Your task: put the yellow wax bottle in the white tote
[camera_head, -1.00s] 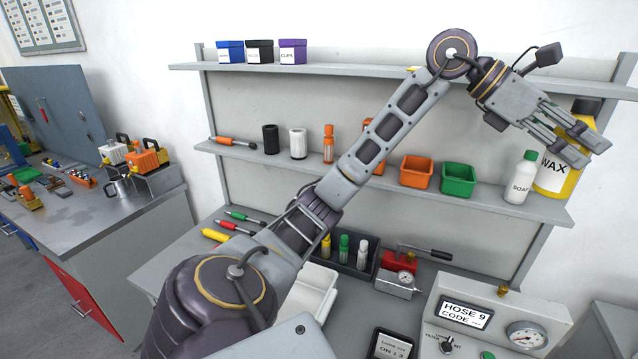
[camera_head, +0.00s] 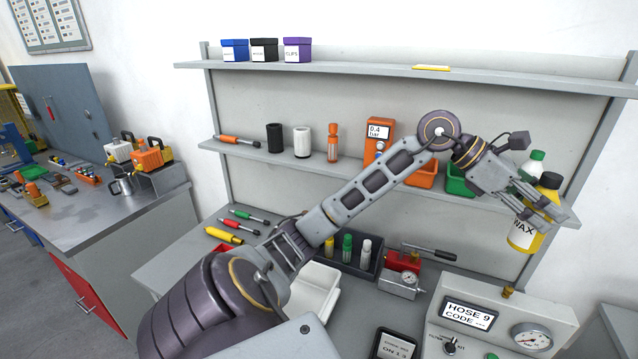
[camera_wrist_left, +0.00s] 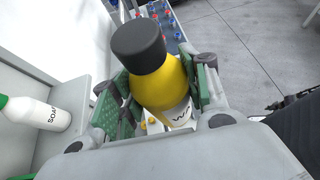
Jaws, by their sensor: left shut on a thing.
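The yellow wax bottle (camera_head: 523,237) has a black cap and a white WAX label. In the left wrist view the bottle (camera_wrist_left: 160,85) stands between the two green-padded fingers of the gripper (camera_wrist_left: 155,95). The white tote (camera_head: 313,295) sits on the bench, lower middle of the head view, partly hidden by my left arm. Its inside is only partly visible. My right gripper is not in view.
A white soap bottle with a green cap (camera_head: 536,163) stands on the middle shelf behind the gripper; it also shows in the wrist view (camera_wrist_left: 36,113). Orange (camera_head: 422,174) and green bins (camera_head: 459,180) are beside it. A gauge box (camera_head: 500,325) and dark rack (camera_head: 352,257) occupy the bench.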

